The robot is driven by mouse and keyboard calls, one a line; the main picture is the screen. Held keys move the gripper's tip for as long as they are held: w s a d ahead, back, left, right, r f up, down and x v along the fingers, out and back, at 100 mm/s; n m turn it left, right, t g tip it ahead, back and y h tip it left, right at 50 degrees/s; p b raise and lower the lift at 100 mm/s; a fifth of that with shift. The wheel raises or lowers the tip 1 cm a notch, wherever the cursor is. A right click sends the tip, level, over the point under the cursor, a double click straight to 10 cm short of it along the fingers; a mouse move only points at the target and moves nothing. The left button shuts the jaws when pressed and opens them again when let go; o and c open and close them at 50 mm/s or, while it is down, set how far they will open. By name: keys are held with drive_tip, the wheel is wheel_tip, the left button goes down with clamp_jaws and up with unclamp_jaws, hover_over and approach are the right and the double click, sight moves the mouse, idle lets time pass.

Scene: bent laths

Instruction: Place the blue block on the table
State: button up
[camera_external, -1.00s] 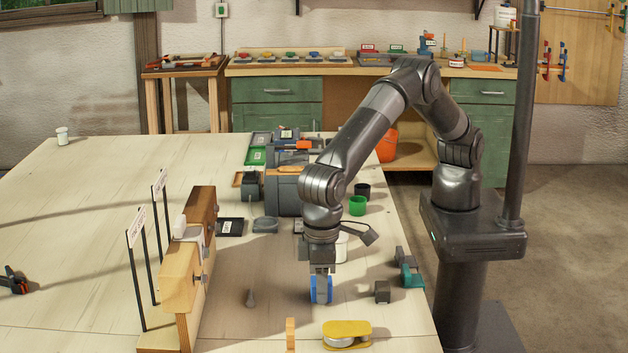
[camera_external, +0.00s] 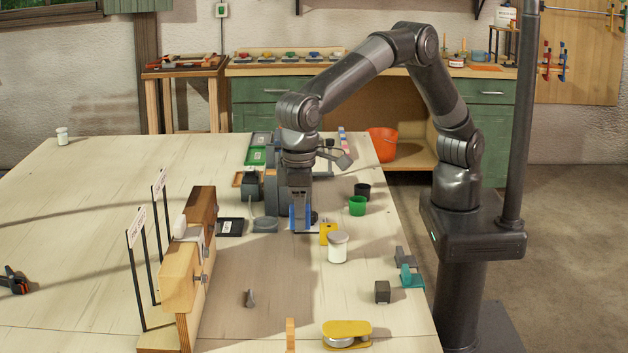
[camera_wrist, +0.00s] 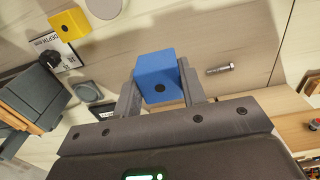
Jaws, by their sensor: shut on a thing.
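My gripper (camera_external: 301,222) is shut on the blue block (camera_wrist: 158,72), which sits between the two fingers in the wrist view. In the external view only slivers of blue show around the fingers. The gripper points down near a white labelled card and a yellow block (camera_external: 326,232). In the wrist view the yellow block (camera_wrist: 69,24) lies up and left of the blue block, apart from it. I cannot tell how high the blue block is above the table (camera_external: 120,200).
A grey machine (camera_external: 271,180) stands close left of the gripper. A white-bodied jar (camera_external: 337,250) is to the front right, and a green cup (camera_external: 357,206) to the right. A wooden stand (camera_external: 180,275) is at front left. A bolt (camera_external: 250,298) lies on open table.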

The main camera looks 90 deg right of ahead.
wheel_tip(320, 180, up, 11)
drive_tip(key=w+d+r+m, duration=0.1)
drive_tip(key=w+d+m, duration=0.15)
drive_tip(key=d, duration=0.85)
drive_tip(key=w+d+r+m, duration=0.1)
drive_tip(key=w+d, duration=0.2)
drive_tip(key=d, duration=0.9)
drive_tip(key=w+d+r+m, duration=0.1)
drive_tip(key=w+d+m, duration=0.15)
drive_tip(key=d, duration=0.85)
drive_tip(key=s+d+m, duration=0.2)
drive_tip(key=s+d, duration=0.1)
drive_tip(key=d, duration=0.8)
drive_tip(key=s+d+m, duration=0.2)
drive_tip(key=s+d, duration=0.1)
drive_tip(key=d, duration=0.8)
drive_tip(key=s+d+f+m, duration=0.3)
drive_tip(key=s+d+m, duration=0.1)
drive_tip(key=s+d, duration=1)
wheel_tip(320, 180, down, 11)
drive_tip(key=shift+n, duration=0.3)
drive_tip(key=w+a+f, duration=0.2)
drive_tip(key=a, duration=0.1)
drive_tip(key=w+a+f, duration=0.2)
drive_tip(key=w, duration=0.1)
drive_tip(key=w+a+f, duration=0.2)
drive_tip(key=w+a, duration=0.1)
drive_tip(key=shift+w+a+f, duration=0.15)
drive_tip(key=shift+a+f, duration=0.15)
drive_tip(key=shift+f, duration=2.1)
